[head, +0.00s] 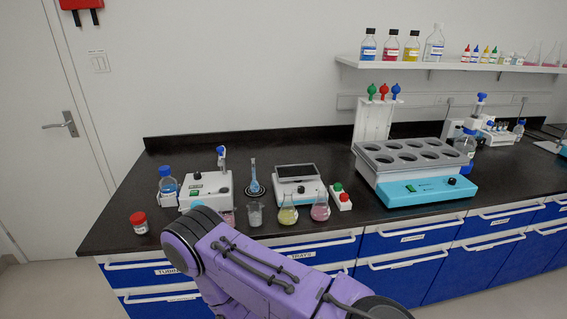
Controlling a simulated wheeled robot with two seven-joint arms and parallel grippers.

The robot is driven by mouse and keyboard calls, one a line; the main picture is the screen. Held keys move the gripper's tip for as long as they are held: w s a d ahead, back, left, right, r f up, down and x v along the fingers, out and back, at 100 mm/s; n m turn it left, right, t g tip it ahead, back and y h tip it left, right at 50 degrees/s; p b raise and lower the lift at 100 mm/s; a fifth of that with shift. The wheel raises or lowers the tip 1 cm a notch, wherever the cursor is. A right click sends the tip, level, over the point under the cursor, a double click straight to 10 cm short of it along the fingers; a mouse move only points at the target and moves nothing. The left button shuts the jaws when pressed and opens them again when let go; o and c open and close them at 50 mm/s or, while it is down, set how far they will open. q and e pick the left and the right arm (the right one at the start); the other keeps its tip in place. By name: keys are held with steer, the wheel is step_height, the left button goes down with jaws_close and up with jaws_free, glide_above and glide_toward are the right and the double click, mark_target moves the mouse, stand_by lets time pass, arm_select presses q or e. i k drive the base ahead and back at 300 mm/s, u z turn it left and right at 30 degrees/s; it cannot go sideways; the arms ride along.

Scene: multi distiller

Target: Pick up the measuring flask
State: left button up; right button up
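The measuring flask (254,184) appears to be the slim, long-necked glass vessel with blue liquid. It stands upright on the black bench (110,232), between two white devices and behind a small glass beaker (255,217). One of my purple arms crosses the lower middle of the head view, in front of the bench. Neither gripper's fingers show. The arm hides part of the bench front.
A white device (195,187) is left of the flask, a balance-like device (297,183) right. Yellow (288,212) and pink (320,209) conical flasks stand nearby. A red-capped jar (139,222) is near the front edge; a large turquoise bath (415,190) stands right.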

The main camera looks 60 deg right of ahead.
mark_target(254, 187)
steer(key=k, duration=0.35)
steer(key=z, duration=2.15)
steer(key=i, duration=0.3)
